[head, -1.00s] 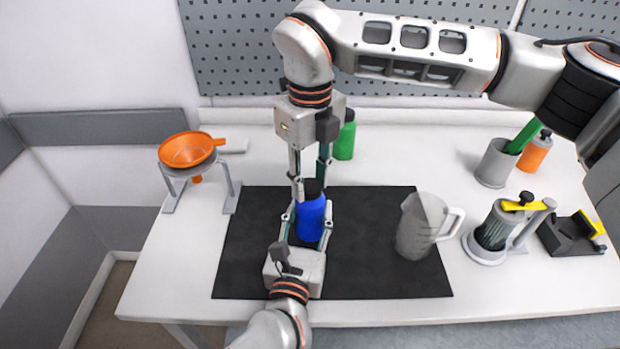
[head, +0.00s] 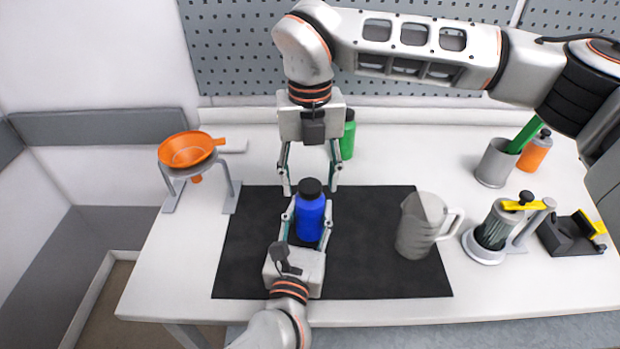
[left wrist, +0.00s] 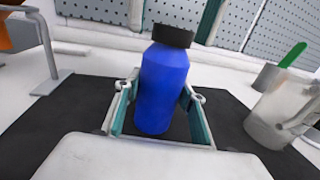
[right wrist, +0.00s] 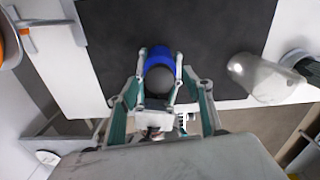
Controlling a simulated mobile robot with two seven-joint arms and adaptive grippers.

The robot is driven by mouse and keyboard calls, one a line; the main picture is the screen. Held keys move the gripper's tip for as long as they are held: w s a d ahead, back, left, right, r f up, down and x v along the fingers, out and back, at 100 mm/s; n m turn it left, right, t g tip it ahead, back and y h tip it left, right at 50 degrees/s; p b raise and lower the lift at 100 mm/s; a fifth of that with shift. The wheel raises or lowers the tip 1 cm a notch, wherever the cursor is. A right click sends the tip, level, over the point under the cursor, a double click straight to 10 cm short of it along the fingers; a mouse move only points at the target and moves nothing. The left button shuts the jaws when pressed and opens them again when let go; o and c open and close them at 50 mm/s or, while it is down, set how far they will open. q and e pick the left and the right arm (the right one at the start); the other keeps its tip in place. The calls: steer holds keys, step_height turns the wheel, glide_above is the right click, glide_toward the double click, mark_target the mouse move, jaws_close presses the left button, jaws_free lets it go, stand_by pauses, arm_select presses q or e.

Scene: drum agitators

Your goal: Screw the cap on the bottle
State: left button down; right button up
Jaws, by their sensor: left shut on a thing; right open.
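The blue bottle (head: 310,220) stands upright on the black mat, with a black cap (head: 311,188) on its top. My left gripper (head: 308,222) is shut on the bottle's body from the near side; it also shows in the left wrist view (left wrist: 160,100). The bottle (left wrist: 163,85) and cap (left wrist: 172,36) fill the middle of that view. My right gripper (head: 309,190) points down over the cap, open, with its fingers spread to either side and clear of it. In the right wrist view the cap (right wrist: 160,77) shows from above. How tightly the cap is seated cannot be told.
A grey jug (head: 416,226) stands right of the bottle on the black mat (head: 375,275). A green bottle (head: 347,137) is behind my right gripper. An orange funnel (head: 187,149) sits on a stand at left. A grey cup (head: 494,164) and a yellow-handled device (head: 492,230) are at right.

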step_height(320, 180, up, 12)
stand_by(0.4)
steer(key=shift+f, duration=0.1)
arm_select(q)
steer(key=c, duration=1.2)
jaws_free()
steer(key=s, duration=0.4)
steer(key=s+a, duration=0.1)
steer(key=s, duration=0.3)
steer(key=s+a, duration=0.1)
steer(key=s, duration=0.2)
steer(key=shift+s+a, duration=0.15)
steer(key=shift+s, duration=0.25)
steer(key=shift+s, duration=0.1)
